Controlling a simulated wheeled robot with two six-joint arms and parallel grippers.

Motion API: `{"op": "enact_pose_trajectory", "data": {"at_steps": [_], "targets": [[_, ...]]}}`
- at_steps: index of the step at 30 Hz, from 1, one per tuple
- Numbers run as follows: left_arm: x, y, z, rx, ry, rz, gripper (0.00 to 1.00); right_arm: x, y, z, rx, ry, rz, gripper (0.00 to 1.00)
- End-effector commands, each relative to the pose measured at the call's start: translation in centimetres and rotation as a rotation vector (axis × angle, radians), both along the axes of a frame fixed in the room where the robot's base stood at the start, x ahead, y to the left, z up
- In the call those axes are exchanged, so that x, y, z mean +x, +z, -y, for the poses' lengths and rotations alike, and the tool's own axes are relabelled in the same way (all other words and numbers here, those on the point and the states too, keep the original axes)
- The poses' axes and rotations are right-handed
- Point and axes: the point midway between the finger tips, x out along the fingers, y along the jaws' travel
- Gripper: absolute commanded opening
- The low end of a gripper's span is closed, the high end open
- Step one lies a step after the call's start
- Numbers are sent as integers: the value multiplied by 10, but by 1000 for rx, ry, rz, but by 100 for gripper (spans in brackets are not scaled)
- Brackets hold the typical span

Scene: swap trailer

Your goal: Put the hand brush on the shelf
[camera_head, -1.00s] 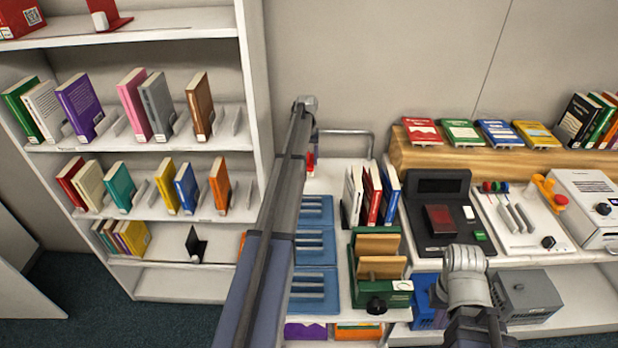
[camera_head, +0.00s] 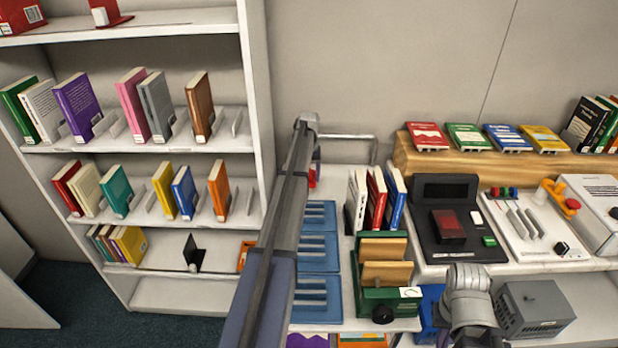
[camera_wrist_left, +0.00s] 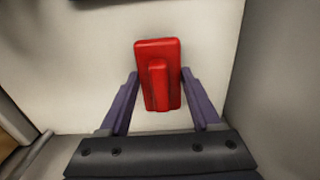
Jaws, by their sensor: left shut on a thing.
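My left gripper (camera_wrist_left: 160,108) is shut on a red block-like thing with a raised bar, which looks like the hand brush (camera_wrist_left: 158,75). In the left wrist view it sits between the two fingers before a pale surface. In the head view only a small red part (camera_head: 312,179) shows behind my left arm, which hides most of that gripper. The white bookcase (camera_head: 258,110) stands at the left, with several shelves of books. Its lower shelf (camera_head: 165,257) has bare room around a black bookend. My right gripper (camera_head: 467,283) is over the counter's front edge; its fingertips are not clear.
Blue trays (camera_head: 318,250) and a green box with wooden blocks (camera_head: 388,298) are on the low counter beside my left arm. A black device (camera_head: 445,235) and a white panel (camera_head: 528,225) are to the right. A grey metal box (camera_head: 535,305) is beside my right gripper.

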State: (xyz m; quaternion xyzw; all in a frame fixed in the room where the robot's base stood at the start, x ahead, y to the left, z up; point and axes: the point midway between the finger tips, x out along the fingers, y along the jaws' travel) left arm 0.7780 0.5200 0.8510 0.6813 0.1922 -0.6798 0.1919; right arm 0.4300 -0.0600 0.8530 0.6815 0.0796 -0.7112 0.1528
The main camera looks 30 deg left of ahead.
Motion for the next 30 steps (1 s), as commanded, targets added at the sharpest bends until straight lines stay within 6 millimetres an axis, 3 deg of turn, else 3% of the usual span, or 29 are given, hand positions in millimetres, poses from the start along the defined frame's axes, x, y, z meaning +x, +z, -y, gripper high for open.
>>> {"op": "enact_pose_trajectory", "data": {"at_steps": [3,4,11,23,30], "targets": [[0,-5,0,0,0,0,0,0,-5,0,0,0,0,0],[0,-3,0,0,0,0,67,0,-3,0,0,0,0,0],[0,-3,0,0,0,0,92,0,-3,0,0,0,0,0],[0,1,0,0,0,0,94,0,1,0,0,0,0,0],[0,20,0,0,0,0,94,0,20,0,0,0,0,0]]}}
